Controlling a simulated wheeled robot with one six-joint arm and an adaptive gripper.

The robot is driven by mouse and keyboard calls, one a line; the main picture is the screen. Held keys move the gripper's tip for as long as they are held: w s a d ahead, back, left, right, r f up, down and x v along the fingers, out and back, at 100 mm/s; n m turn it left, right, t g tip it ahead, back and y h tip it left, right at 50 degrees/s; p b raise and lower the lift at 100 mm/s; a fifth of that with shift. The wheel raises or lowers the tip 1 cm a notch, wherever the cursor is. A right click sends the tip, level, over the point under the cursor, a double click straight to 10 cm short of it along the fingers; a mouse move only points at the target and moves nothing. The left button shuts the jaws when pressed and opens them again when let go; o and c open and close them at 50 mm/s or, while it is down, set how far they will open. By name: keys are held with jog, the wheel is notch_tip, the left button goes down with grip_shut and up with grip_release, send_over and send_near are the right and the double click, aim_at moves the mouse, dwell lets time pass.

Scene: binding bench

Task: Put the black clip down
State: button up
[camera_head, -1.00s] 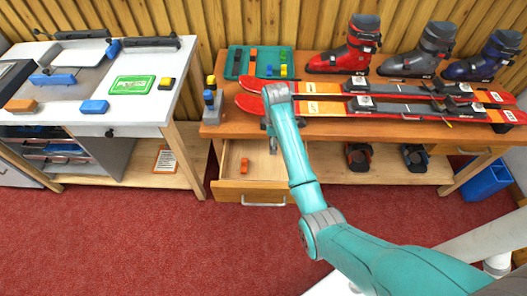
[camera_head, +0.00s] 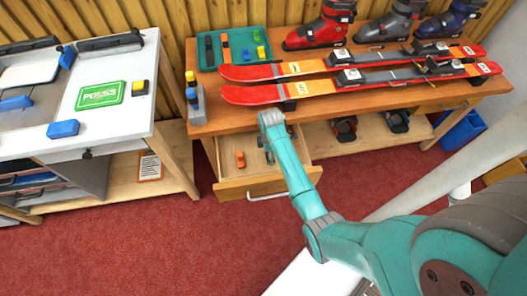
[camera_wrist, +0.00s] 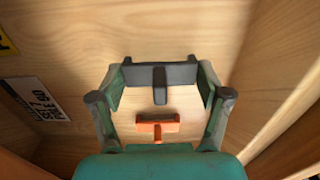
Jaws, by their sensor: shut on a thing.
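The black clip (camera_wrist: 160,80) is between the two fingers of my gripper (camera_wrist: 161,76) in the wrist view, with its stem pointing down the picture. My gripper is shut on it, inside or just over the open drawer (camera_head: 235,188). I cannot tell whether the clip touches the drawer floor. An orange clip (camera_wrist: 158,127) lies on the floor, lower in the wrist view; it also shows in the head view (camera_head: 240,160). In the head view my wrist (camera_head: 271,120) hides part of the drawer's right side.
The bench (camera_head: 215,120) above the drawer bears red skis (camera_head: 290,90), ski boots (camera_head: 325,28) and a green tray (camera_head: 234,47). A white table (camera_head: 110,120) stands at left. Drawer walls rise close around my gripper. Labels (camera_wrist: 45,100) show at left in the wrist view.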

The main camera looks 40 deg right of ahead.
jog(key=shift+f, duration=0.65)
jog(key=o, duration=1.1)
jog(key=shift+f, duration=0.1)
notch_tip(320, 180, up, 12)
jog(key=shift+r, duration=0.15)
